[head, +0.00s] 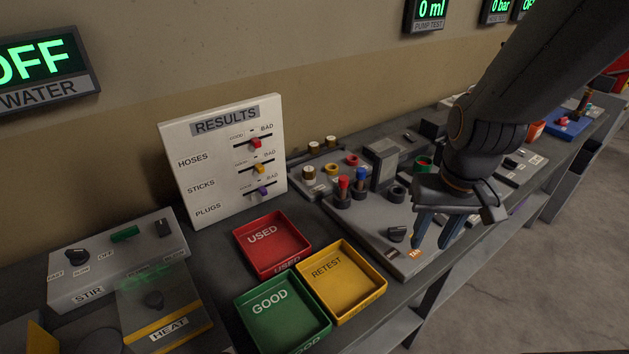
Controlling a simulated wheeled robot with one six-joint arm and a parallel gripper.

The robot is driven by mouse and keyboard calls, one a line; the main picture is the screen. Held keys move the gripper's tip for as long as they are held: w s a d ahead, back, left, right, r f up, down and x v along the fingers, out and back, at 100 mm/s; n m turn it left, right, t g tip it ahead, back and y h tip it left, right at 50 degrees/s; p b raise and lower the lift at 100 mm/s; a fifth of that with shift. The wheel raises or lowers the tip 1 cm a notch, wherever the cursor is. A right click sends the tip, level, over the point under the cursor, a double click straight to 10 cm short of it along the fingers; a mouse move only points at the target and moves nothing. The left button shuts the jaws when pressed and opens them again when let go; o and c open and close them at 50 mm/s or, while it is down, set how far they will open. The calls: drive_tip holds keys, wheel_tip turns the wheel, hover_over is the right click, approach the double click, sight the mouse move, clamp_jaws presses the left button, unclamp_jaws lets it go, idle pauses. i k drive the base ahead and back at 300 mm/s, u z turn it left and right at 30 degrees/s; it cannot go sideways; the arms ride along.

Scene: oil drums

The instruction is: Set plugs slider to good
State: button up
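The white RESULTS board (214,177) stands upright at the back of the bench, with rows labelled hoses, sticks and plugs. The plugs slider (262,191) is a purple knob on the lowest track, near the middle of it. The good end is at the left of each track, the bad end at the right. The red hoses slider (255,143) and yellow sticks slider (259,169) also sit near mid-track. My gripper (435,231) points down over the bench to the right of the board, well apart from the sliders. Its blue-grey fingers are apart with nothing visible between them.
A red USED tray (270,226), yellow RETEST tray (372,293) and green GOOD tray (305,327) lie in front of the board, all empty. A STIR box (160,252) and HEAT unit (190,318) stand at left. A panel with red and blue plugs (352,186) stands right of the board.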

sight(262, 191)
drive_tip(key=z, duration=0.4)
drive_tip(key=k, duration=0.85)
drive_tip(key=u, duration=1.05)
drive_tip(key=i, duration=0.5)
drive_tip(key=u, duration=0.05)
